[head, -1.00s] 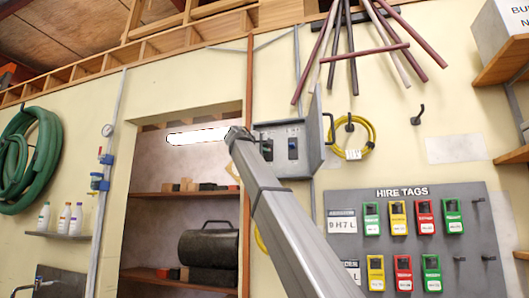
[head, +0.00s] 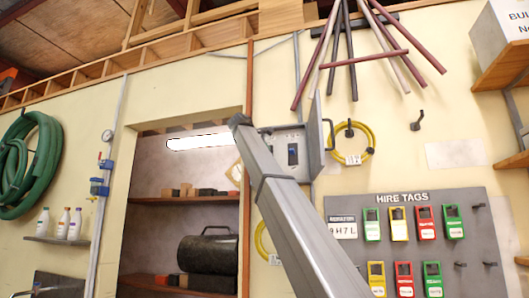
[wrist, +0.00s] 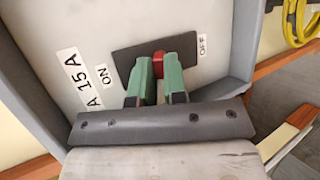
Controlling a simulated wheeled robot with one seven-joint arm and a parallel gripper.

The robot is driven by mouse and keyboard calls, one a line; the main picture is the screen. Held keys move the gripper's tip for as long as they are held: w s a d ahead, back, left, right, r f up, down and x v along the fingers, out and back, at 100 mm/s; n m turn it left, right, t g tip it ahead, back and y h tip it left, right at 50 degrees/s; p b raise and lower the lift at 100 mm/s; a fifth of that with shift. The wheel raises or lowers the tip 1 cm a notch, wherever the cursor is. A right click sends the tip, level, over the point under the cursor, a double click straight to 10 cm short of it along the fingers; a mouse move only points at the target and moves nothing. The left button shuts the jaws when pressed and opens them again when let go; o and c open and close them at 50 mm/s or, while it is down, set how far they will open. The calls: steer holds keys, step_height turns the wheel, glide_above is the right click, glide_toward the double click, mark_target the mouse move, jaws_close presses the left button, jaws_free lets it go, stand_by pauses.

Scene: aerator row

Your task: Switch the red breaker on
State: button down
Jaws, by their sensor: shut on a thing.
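In the wrist view the red breaker lever (wrist: 160,61) stands out of a dark plate (wrist: 126,62) on a grey panel. An ON label (wrist: 101,75) is to the left of the plate and an OFF label (wrist: 201,45) to the right. The lever is nearer the OFF side. My gripper (wrist: 159,78), with green finger pads, is shut on the lever, one pad on each side. In the head view the open grey breaker box (head: 312,135) is on the wall, partly behind my arm. The red lever and my fingertips are hidden there.
A yellow hose coil (head: 368,140) hangs right of the box door. The hire tags board (head: 450,195) is lower right. A shelved doorway opening (head: 195,160) is left.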

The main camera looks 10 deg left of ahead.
steer(key=c, duration=1.4)
jaws_free()
steer(key=shift+c, duration=0.2)
steer(key=v, duration=1)
steer(key=shift+s+a, duration=0.25)
steer(key=shift+s, duration=0.05)
steer(key=shift+r, duration=0.1)
